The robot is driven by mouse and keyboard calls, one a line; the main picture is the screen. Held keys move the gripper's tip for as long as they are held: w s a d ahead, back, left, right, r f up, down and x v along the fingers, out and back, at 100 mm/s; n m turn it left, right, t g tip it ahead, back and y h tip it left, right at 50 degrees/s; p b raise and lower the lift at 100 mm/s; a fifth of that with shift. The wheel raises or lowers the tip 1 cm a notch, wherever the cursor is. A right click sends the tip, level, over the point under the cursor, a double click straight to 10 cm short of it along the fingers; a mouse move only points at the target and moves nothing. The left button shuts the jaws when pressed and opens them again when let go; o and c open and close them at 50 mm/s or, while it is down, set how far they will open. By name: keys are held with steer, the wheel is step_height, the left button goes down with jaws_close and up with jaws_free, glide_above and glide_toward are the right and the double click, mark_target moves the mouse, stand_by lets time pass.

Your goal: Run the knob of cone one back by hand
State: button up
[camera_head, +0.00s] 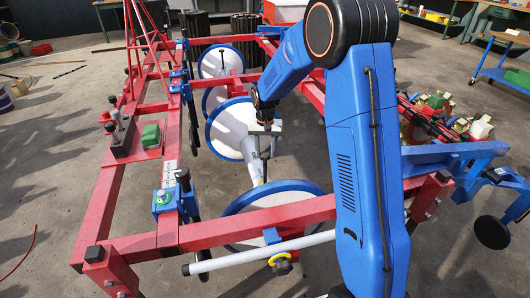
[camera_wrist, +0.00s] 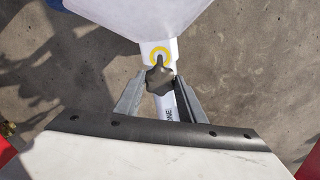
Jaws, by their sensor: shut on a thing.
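In the wrist view a dark grey lobed knob (camera_wrist: 160,80) sits between the two fingers of my gripper (camera_wrist: 158,97), which is shut on it. A yellow ring (camera_wrist: 161,52) on a white part shows just above the knob. Below the knob a white tube (camera_wrist: 168,112) carries lettering that ends in "ONE". In the head view my gripper (camera_head: 265,130) is low inside the red frame, beside the white tube (camera_head: 254,162) and a white disc with a blue rim (camera_head: 226,128). The knob cannot be made out in the head view.
A red frame (camera_head: 200,226) surrounds the work area. A nearer blue-rimmed disc (camera_head: 265,197) and a white bar (camera_head: 255,251) with a yellow-ringed knob (camera_head: 281,263) lie in front. A green block (camera_head: 150,136) sits on the left rail. Concrete floor (camera_head: 60,150) is open at left.

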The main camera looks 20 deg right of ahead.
steer(key=shift+n, duration=1.7)
steer(key=o, duration=1)
steer(key=shift+o, duration=0.2)
step_height(320, 180, up, 17)
steer(key=shift+r, duration=0.2)
step_height(320, 180, up, 17)
steer(key=shift+r, duration=0.2)
